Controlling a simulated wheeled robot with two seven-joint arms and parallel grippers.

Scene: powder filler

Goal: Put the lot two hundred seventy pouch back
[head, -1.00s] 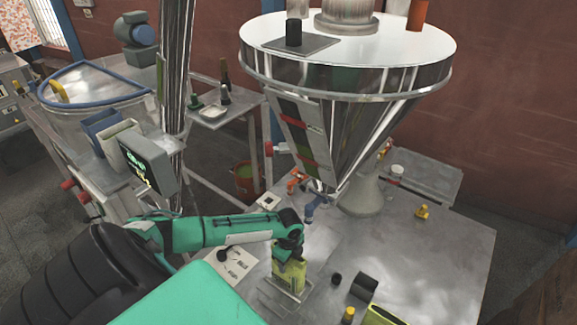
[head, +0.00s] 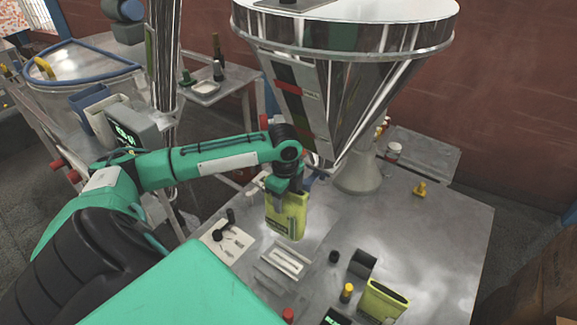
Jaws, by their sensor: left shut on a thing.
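A yellow-green pouch (head: 287,218) hangs upright from my left gripper (head: 287,192), which is shut on its top edge. The pouch is held above the metal table, just behind a slotted metal holder (head: 286,262) that looks empty. A second yellow-green pouch (head: 383,301) stands at the front right of the table. Any lot number on either pouch is too small to read. My right gripper is not in view.
The steel hopper (head: 345,60) stands behind the pouch, close to my left wrist. The table's right (head: 450,240) is mostly clear.

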